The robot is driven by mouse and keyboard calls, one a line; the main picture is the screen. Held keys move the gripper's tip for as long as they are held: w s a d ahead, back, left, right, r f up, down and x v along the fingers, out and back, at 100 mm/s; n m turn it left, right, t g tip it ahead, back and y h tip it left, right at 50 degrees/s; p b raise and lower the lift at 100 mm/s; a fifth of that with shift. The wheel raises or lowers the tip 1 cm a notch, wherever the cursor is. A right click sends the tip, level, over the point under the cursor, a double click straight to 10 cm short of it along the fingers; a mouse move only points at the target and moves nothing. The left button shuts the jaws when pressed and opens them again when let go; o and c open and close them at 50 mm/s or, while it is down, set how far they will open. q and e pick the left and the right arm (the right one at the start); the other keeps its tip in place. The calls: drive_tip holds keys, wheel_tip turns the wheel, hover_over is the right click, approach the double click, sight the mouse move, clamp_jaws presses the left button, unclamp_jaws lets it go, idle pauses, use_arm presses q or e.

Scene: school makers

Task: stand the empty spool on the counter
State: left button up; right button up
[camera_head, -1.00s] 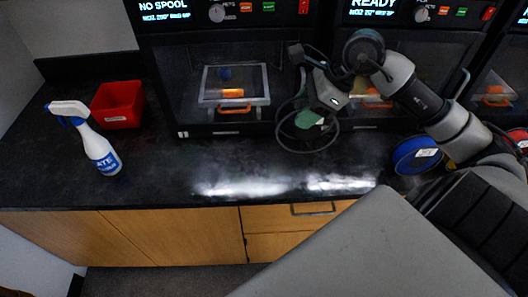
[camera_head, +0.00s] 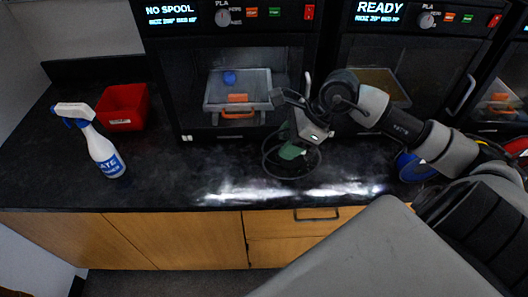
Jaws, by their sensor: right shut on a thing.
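The empty spool (camera_head: 272,170) looks like a dark, see-through ring with a green part at its middle. My right gripper (camera_head: 291,140) comes in from the right and is shut on the spool, over the counter in front of the left printer. The spool is tilted. I cannot tell whether its lower edge touches the dark counter (camera_head: 175,182). The gripper's fingertips are partly hidden against the spool. My left gripper is not in view.
The left printer (camera_head: 180,75) reads NO SPOOL and the one beside it (camera_head: 430,50) reads READY. A red bin (camera_head: 122,108) and a spray bottle (camera_head: 103,150) stand at left. A blue spool (camera_head: 414,168) sits at right, partly behind my arm. The counter's middle left is clear.

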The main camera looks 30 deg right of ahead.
drive_tip(key=w+a+f+p, duration=0.2)
drive_tip(key=w+a+f, duration=0.1)
drive_tip(key=w+f, duration=0.2)
wheel_tip(320, 180, down, 2)
drive_tip(key=shift+a+f, duration=0.15)
drive_tip(key=shift+f, duration=0.1)
drive_tip(key=shift+f, duration=0.15)
drive_tip(key=o, duration=0.9)
drive_tip(key=shift+o, duration=0.2)
